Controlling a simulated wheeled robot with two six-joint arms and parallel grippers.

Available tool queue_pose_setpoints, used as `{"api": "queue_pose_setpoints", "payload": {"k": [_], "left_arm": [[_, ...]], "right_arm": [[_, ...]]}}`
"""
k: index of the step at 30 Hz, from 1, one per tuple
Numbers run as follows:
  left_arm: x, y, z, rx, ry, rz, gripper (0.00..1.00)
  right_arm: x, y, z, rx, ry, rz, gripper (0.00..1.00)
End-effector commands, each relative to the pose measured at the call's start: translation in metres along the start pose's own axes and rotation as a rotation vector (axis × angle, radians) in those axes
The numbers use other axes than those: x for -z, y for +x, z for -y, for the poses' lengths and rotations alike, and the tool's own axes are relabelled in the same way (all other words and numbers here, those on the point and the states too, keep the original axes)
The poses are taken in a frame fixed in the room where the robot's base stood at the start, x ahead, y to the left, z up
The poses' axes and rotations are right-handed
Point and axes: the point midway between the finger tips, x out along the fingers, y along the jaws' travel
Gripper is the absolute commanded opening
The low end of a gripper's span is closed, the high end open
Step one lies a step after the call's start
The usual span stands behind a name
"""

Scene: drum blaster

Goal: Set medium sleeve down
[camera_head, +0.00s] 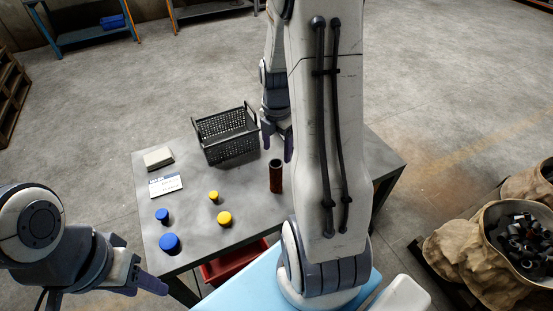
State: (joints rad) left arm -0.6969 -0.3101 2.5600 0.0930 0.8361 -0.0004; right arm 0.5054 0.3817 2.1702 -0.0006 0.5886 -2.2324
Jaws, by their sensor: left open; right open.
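A dark-rimmed, reddish-brown cylinder (276,180), the only sleeve-like thing I see, stands upright on the grey table (190,205). Its top looks dark and hollow. I cannot tell its size class from this view. My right gripper (277,143) is open and points down just behind the cylinder in the picture, to the right of the basket. Nothing shows between its fingers. My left gripper (140,283) is open and empty at the lower left, off the table's front left corner. My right arm hides the table's right part.
A black mesh basket (228,146) stands at the table's back. A pale block (158,157) and a printed card (166,185) lie at left. Blue caps (169,243) and yellow caps (224,218) stand in front. A red bin (228,264) sits below; sacks (462,257) stand right.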

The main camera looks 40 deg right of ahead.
Motion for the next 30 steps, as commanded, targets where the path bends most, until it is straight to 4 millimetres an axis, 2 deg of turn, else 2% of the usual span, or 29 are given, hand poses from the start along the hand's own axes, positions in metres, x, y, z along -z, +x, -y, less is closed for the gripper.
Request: {"api": "queue_pose_setpoints", "payload": {"k": [3, 10, 14, 17, 18, 22, 27, 30], "left_arm": [[0.0, -0.001, 0.0, 0.0, 0.0, 0.0, 0.5], [0.0, -0.001, 0.0, 0.0, 0.0, 0.0, 0.5], [0.0, -0.001, 0.0, 0.0, 0.0, 0.0, 0.5], [0.0, -0.001, 0.0, 0.0, 0.0, 0.0, 0.5], [0.0, -0.001, 0.0, 0.0, 0.0, 0.0, 0.5], [0.0, -0.001, 0.0, 0.0, 0.0, 0.0, 0.5], [0.0, -0.001, 0.0, 0.0, 0.0, 0.0, 0.5], [0.0, -0.001, 0.0, 0.0, 0.0, 0.0, 0.5]], "right_arm": [[0.0, -0.012, 0.0, -0.001, 0.0, 0.001, 0.78], [0.002, -0.016, 0.0, 0.001, 0.002, -0.001, 0.78], [0.025, -0.025, -0.009, -0.006, 0.049, 0.0, 0.78], [0.069, -0.039, -0.019, -0.016, 0.149, -0.004, 0.78], [0.092, -0.046, -0.021, -0.02, 0.2, -0.007, 0.78], [0.167, -0.066, -0.014, -0.028, 0.395, -0.025, 0.78], [0.249, -0.086, 0.023, -0.02, 0.656, -0.056, 0.78], [0.284, -0.094, 0.052, -0.007, 0.799, -0.072, 0.78]]}}
